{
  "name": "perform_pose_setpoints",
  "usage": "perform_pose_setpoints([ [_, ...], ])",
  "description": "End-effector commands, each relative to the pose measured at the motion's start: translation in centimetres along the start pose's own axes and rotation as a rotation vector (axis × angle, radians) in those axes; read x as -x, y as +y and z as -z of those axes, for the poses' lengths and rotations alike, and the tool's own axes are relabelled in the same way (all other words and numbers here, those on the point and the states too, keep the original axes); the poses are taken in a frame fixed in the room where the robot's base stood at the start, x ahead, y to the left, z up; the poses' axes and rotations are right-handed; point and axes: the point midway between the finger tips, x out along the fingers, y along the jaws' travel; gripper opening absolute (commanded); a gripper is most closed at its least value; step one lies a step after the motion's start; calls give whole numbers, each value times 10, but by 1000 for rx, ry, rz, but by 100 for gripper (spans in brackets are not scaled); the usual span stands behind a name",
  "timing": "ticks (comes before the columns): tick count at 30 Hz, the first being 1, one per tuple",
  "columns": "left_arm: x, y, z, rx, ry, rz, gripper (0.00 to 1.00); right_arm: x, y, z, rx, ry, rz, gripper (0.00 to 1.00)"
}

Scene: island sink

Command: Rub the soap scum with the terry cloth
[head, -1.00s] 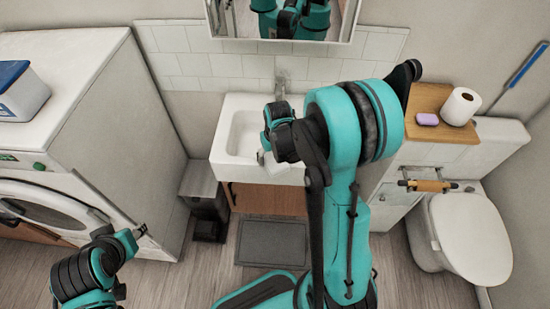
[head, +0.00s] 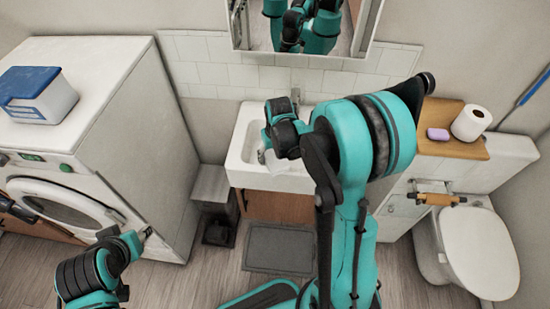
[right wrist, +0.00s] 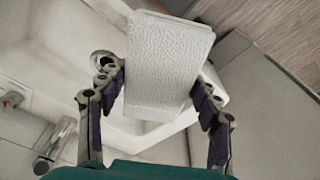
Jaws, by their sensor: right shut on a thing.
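My right gripper (right wrist: 160,88) is shut on a white, bumpy-textured terry cloth (right wrist: 168,60), which looks like a flat block between the two fingers. In the right wrist view the cloth is over the white sink (right wrist: 120,20), beside the drain; I cannot tell whether it touches the basin. I cannot make out any soap scum.
A chrome tap (right wrist: 45,150) stands at the sink's edge. A washing machine (head: 90,80) with a blue-lidded box (head: 40,95) is at left. A bin (head: 215,195) stands beside the sink cabinet. The toilet (head: 480,250) and a wooden shelf (head: 455,148) with purple soap (head: 437,134) are at right.

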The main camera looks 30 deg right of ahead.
Motion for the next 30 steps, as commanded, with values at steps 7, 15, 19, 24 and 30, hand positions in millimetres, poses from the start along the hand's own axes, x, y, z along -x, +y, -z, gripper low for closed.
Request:
perform_pose_setpoints([
  [7,15,0,11,0,0,0,40,24,-2,7,1,0,0,37],
  [15,16,0,12,0,0,0,40,28,-2,9,1,0,0,37],
  [19,16,0,12,0,0,0,40,27,-2,9,1,0,0,37],
  [24,16,0,12,0,0,0,40,27,-2,9,1,0,0,37],
  [30,8,0,6,0,0,0,40,22,-4,10,2,0,0,37],
])
